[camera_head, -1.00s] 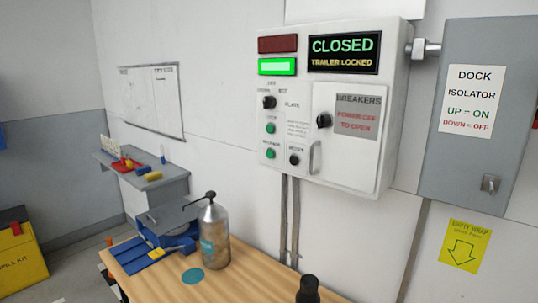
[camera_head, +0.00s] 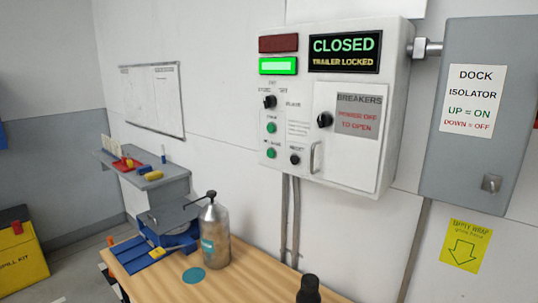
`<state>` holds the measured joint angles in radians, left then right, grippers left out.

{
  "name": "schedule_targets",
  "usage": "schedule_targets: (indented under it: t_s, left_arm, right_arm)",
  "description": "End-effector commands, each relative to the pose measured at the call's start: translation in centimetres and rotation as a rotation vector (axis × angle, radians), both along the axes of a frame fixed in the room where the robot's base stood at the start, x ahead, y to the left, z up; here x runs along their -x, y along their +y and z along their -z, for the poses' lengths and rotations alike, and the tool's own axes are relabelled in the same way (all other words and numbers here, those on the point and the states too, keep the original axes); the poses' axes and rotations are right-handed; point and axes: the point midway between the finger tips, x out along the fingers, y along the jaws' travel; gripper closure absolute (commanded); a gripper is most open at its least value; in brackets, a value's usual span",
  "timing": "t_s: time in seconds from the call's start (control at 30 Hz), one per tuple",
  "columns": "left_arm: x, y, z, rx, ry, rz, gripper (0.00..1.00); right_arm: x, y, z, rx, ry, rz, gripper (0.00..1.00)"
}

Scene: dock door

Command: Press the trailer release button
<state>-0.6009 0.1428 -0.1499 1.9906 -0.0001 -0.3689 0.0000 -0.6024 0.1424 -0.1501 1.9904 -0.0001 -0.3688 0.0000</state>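A white control box (camera_head: 345,185) hangs on the wall in the head view. Its display (camera_head: 345,52) reads CLOSED, TRAILER LOCKED. The green lamp (camera_head: 278,66) is lit and the red lamp (camera_head: 279,44) above it is dark. Below them are a black selector knob (camera_head: 270,102), an upper green button (camera_head: 271,128), a lower green button (camera_head: 271,153) and a black button or knob (camera_head: 295,160). The small labels are too blurred to read surely, so I cannot tell which one is the release button. Neither gripper is in view.
The breaker door (camera_head: 345,140) is shut. A grey dock isolator box (camera_head: 480,160) hangs to the right. Below, a wooden bench (camera_head: 235,284) carries a pump bottle (camera_head: 215,235). A dark cylindrical object (camera_head: 309,290) stands at the bottom edge. A grey shelf (camera_head: 160,178) is at left.

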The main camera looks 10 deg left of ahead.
Motion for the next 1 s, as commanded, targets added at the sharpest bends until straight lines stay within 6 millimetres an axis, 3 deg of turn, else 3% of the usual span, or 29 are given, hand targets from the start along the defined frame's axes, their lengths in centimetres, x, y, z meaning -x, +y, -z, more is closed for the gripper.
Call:
schedule_targets:
  t_s: [0.4, 1.0]
  left_arm:
    - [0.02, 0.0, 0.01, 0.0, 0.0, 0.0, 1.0]
    - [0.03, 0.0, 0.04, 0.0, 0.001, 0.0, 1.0]
  right_arm:
    - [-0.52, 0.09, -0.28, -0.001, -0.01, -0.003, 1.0]
    - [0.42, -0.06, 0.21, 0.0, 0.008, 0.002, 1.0]
